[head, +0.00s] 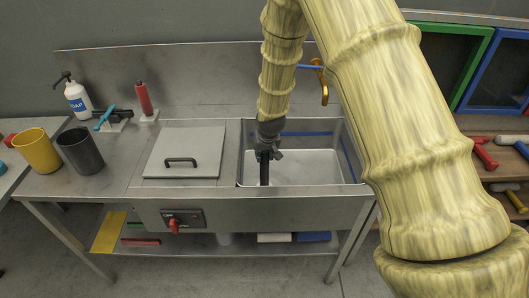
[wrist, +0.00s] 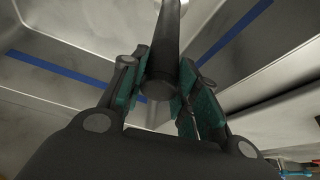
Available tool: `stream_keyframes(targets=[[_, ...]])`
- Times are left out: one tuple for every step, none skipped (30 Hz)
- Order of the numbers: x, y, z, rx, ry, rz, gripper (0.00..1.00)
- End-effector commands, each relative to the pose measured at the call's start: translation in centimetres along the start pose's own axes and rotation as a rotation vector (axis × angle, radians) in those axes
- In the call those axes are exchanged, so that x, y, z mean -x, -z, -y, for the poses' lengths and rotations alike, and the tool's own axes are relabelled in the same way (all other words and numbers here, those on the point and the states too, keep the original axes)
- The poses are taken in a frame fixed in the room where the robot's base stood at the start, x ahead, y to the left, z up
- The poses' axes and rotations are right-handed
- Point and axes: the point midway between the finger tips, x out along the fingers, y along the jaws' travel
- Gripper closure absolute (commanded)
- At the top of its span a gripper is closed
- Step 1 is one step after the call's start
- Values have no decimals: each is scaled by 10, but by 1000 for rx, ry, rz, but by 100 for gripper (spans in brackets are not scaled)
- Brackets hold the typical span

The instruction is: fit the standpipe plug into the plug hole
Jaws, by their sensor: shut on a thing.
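The standpipe plug (wrist: 166,45) is a dark, round pipe; in the wrist view it runs away from me between the teal finger pads. My gripper (wrist: 164,88) is shut on it near its close end. In the head view my gripper (head: 265,153) points down over the left part of the sink basin (head: 345,160), and the dark standpipe (head: 264,174) hangs roughly upright below it, inside the basin. The plug hole does not show in either view.
A blue stripe (wrist: 75,75) runs round the basin walls. A closed lid (head: 188,145) with a handle lies left of the basin. A yellow cup (head: 37,152), a dark cup (head: 80,151) and a soap bottle (head: 77,99) stand farther left. An orange tap (head: 322,82) is behind.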

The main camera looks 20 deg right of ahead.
Motion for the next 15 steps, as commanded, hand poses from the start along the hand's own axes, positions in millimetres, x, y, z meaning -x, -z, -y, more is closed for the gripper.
stream_keyframes(targets=[[-1, 0, 0, 0, 0, -1, 100], [-2, 0, 0, 0, 0, -1, 100], [-2, -1, 0, 0, 0, -1, 100], [-3, -1, 0, 0, 0, -1, 100], [-3, -1, 0, 0, 0, -1, 100], [-4, -1, 0, 0, 0, -1, 100], [-5, -2, 0, 0, 0, -1, 100], [-5, -2, 0, 0, 0, -1, 100], [-6, -2, 0, 0, 0, -1, 100], [-6, -2, 0, 0, 0, -1, 100], [-7, -2, 0, 0, 0, -1, 100], [-8, -3, 0, 0, 0, -1, 100], [-8, -3, 0, 0, 0, -1, 100], [-9, -3, 0, 0, 0, -1, 100], [-9, -4, 0, 0, 0, -1, 100]])
